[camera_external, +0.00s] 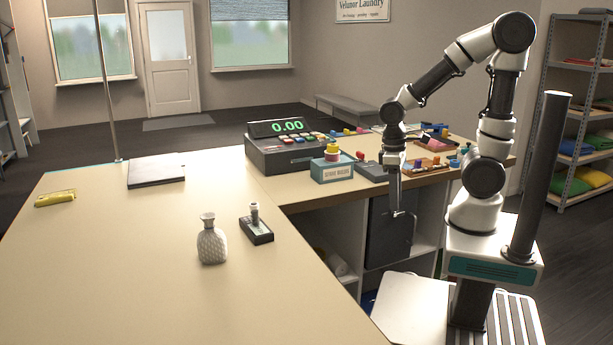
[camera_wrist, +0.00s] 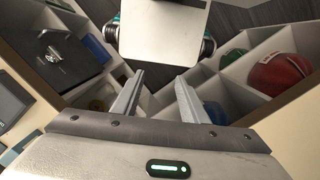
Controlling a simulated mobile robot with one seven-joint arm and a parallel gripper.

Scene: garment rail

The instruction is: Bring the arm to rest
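My gripper (camera_external: 397,212) hangs pointing down in the external view, in front of the open shelf unit under the counter and close to my own base. In the wrist view my gripper (camera_wrist: 157,88) shows its two fingers spread apart with nothing between them. Below the fingers the wrist view shows my own base and the shelf compartments on both sides. My arm is bent, with its elbow high above the counter.
The counter (camera_external: 130,250) carries a cash register (camera_external: 285,152), a small teal-grey box (camera_external: 331,170), a patterned vase (camera_external: 211,245) and a small dark device (camera_external: 257,230). A dark case (camera_external: 388,235) stands in the shelf unit. A storage rack (camera_external: 571,110) stands at right.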

